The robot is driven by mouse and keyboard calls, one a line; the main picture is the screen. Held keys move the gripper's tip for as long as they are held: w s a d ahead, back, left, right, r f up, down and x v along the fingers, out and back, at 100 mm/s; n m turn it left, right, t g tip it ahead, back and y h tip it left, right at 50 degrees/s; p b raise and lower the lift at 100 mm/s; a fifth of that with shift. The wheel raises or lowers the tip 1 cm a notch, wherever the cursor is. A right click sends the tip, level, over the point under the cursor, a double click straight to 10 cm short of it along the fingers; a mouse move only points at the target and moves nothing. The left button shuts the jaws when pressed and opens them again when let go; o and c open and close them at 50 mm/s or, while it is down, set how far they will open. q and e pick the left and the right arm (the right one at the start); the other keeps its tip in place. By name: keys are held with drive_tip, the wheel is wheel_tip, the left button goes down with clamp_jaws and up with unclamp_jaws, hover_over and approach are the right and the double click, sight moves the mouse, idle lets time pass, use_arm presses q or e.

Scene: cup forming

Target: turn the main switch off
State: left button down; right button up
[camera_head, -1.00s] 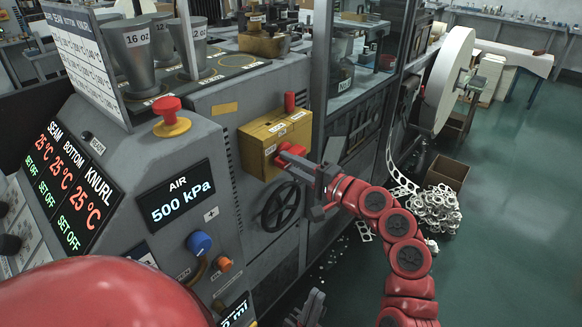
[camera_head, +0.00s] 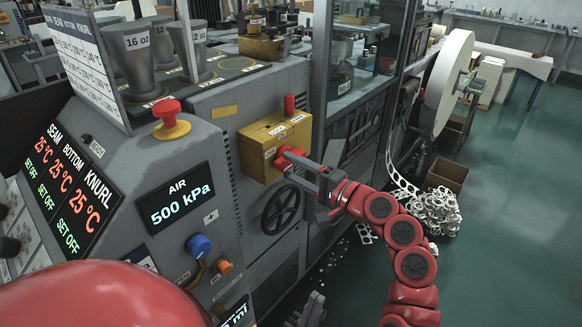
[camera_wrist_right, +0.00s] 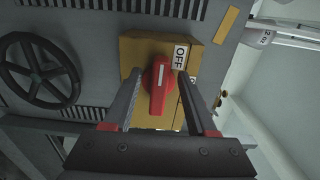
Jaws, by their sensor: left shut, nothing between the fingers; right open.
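The main switch is a red rotary knob (camera_head: 291,158) on the front of a yellow box (camera_head: 262,143) on the machine's side. In the right wrist view the knob (camera_wrist_right: 159,88) has a white line, and an OFF label (camera_wrist_right: 181,57) is at its upper right. My right gripper (camera_head: 303,173) is open at the knob. In the right wrist view its fingers (camera_wrist_right: 160,77) stand on both sides of the knob, with gaps visible. My left gripper (camera_head: 313,304) is shut and empty, low in the head view, well below the box.
A black handwheel (camera_head: 282,209) is below the yellow box. A red button on a yellow base (camera_head: 171,120) and an AIR display (camera_head: 176,198) reading 500 kPa are to the left. A scrap pile (camera_head: 434,210) lies on the floor at right. Open floor extends farther right.

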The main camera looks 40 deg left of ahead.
drive_tip(key=s+d+b, duration=0.1)
drive_tip(key=d, duration=1.5)
drive_tip(key=shift+d, duration=0.15)
